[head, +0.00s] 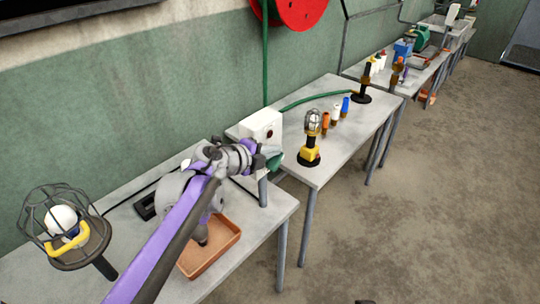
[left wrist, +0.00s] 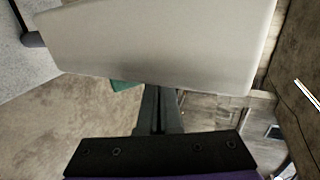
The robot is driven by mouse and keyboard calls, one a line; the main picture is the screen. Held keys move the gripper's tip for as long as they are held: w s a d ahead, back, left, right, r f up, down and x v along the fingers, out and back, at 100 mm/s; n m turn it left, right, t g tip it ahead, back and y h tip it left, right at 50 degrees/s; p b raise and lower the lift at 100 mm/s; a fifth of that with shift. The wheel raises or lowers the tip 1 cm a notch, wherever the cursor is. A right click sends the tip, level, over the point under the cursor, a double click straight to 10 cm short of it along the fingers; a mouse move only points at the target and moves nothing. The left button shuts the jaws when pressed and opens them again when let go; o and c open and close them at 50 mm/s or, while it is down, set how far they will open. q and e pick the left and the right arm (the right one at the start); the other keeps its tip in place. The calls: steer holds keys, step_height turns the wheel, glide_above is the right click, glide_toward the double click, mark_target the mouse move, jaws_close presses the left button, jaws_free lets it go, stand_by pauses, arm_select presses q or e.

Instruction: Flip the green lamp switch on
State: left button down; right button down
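A white box (head: 262,128) with a small dark round part on its face stands at the back edge between two tables. A green piece (head: 275,162) shows just below it, partly hidden by my gripper; I cannot tell if it is the green lamp. No switch can be made out clearly. My left gripper (head: 262,160) is close to the box's lower front. In the left wrist view the white box (left wrist: 165,40) fills the top, just beyond my fingers (left wrist: 160,108), which are together with nothing visible between them. A bit of green (left wrist: 125,85) shows below the box edge.
On the middle table are a yellow work lamp (head: 310,150), several coloured cylinders (head: 335,113) and a black stand (head: 362,96). The floor at right is clear.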

mark_target(273, 162)
arm_select(q)
steer(key=shift+w+d+b, duration=0.5)
steer(key=shift+w+d, duration=0.25)
steer(key=shift+w, duration=0.2)
arm_select(e)
steer(key=shift+s+f, duration=0.1)
steer(key=shift+f, duration=0.5)
stand_by(0.4)
